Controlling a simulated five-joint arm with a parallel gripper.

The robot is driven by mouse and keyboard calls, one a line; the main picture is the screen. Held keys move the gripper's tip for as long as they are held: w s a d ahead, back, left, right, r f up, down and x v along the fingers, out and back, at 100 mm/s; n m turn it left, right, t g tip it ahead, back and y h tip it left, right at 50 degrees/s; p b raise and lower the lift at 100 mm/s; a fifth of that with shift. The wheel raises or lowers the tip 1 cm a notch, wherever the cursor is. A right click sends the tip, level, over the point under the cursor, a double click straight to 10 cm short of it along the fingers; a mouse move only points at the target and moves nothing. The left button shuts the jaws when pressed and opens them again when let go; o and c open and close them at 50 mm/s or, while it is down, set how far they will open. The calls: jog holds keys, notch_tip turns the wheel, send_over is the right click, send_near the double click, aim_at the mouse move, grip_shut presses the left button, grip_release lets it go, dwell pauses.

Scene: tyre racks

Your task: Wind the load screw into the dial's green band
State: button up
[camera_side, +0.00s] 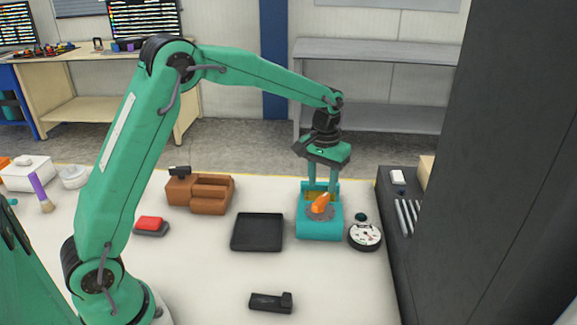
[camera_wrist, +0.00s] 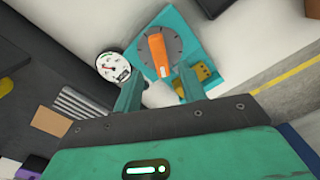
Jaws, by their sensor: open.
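The load screw's orange handle (camera_side: 321,204) sits on a grey disc on top of a teal block (camera_side: 319,231). In the wrist view the orange handle (camera_wrist: 158,55) lies just beyond my fingertips, roughly between them. My gripper (camera_side: 321,188) points down above the block, open and empty; its two fingers also show in the wrist view (camera_wrist: 158,75). The round white dial (camera_side: 366,234) stands to the right of the block. It also shows in the wrist view (camera_wrist: 114,67), with a dark needle; its coloured band is too small to read surely.
A black tray (camera_side: 257,232) lies left of the block. A brown stepped holder (camera_side: 199,192), a red-topped box (camera_side: 151,225) and a black tool (camera_side: 271,302) lie on the white table. A tall dark cabinet (camera_side: 495,160) bounds the right side.

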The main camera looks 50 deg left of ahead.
aim_at(321, 199)
jog(key=shift+f, duration=2.65)
jog(key=shift+c, duration=0.4)
grip_shut()
jog(key=shift+m, duration=0.3)
jog(key=shift+r+m, duration=0.1)
jog(key=shift+m, duration=2.2)
jog(key=shift+o, duration=0.4)
grip_release()
